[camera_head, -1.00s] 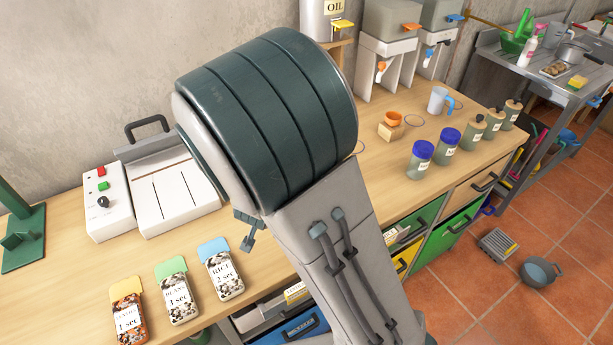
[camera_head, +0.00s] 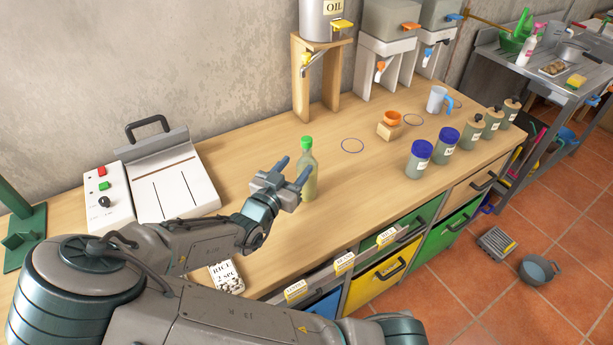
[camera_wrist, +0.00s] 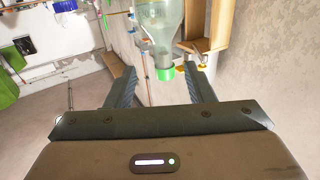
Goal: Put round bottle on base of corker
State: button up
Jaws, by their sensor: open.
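A clear greenish bottle (camera_head: 310,188) with a green cap stands upright on the wooden bench. My open, empty gripper (camera_head: 292,170) is just left of it, fingers pointing toward its upper part. In the wrist view the bottle (camera_wrist: 160,22) appears upside down, its green cap between the fingers (camera_wrist: 160,76) in the picture. I cannot tell whether the neck is truly between them. A green stand (camera_head: 22,236), possibly the corker, is cut off at the left edge; its flat base shows, its top does not.
A white button box (camera_head: 110,205) and a white sealer-like device (camera_head: 175,185) lie between the stand and my gripper. The wooden oil stand (camera_head: 301,85) is behind the bottle. Blue-lidded jars (camera_head: 419,160) stand to the right. Bench around the marked circle (camera_head: 352,146) is clear.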

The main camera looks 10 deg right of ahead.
aim_at(304, 155)
jog(key=shift+p+x, duration=0.95)
jog(key=shift+x, duration=2.8)
jog(key=shift+w+a+f, duration=0.1)
jog(key=shift+a, duration=0.05)
grip_shut()
